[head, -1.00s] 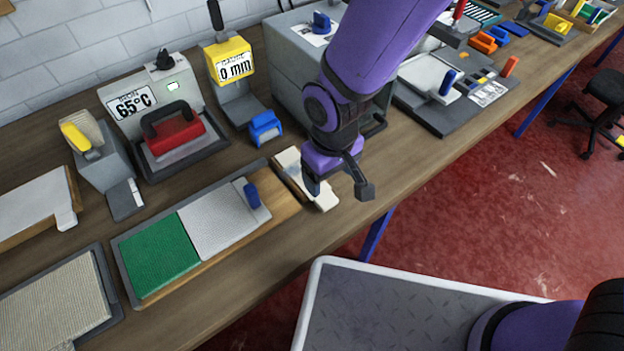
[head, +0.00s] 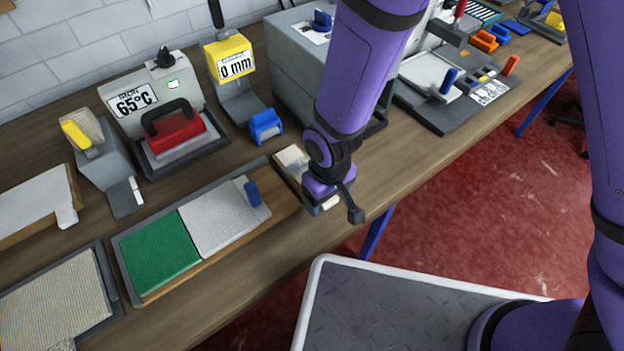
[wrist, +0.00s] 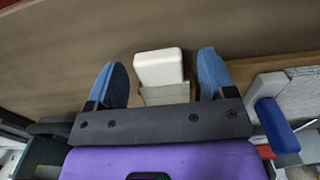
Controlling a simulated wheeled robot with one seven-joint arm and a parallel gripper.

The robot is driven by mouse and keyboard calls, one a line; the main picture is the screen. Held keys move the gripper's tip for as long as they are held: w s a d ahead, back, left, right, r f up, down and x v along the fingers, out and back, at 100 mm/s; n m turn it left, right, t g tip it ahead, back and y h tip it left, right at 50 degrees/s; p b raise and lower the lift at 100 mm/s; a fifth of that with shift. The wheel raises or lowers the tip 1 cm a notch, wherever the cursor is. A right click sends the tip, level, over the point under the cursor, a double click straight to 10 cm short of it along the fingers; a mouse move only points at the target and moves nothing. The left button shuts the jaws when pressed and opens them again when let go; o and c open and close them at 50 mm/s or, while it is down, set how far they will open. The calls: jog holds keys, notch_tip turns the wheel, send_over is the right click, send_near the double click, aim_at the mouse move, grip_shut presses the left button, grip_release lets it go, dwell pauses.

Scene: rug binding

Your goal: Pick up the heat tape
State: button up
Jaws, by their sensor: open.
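What I take to be the heat tape is a cream-white strip (head: 290,157) in a narrow grey tray at the front of the bench, right of the green and grey panels. My gripper (head: 334,209) is over the strip's near part and hides its middle. In the wrist view, a white block-like end of the strip (wrist: 159,68) shows between the two blue fingers of my gripper (wrist: 162,66). The fingers are apart, with a gap on each side of the white piece. I cannot tell whether they are down at its height.
Left of the tray lies a board with a green panel (head: 158,255) and a grey panel with a blue handle (head: 252,193). A blue clamp-like piece (head: 265,125) and a large grey box (head: 290,70) stand behind. The bench's front edge is close.

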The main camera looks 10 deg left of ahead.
jog(key=c, duration=0.8)
jog(key=shift+r, duration=0.1)
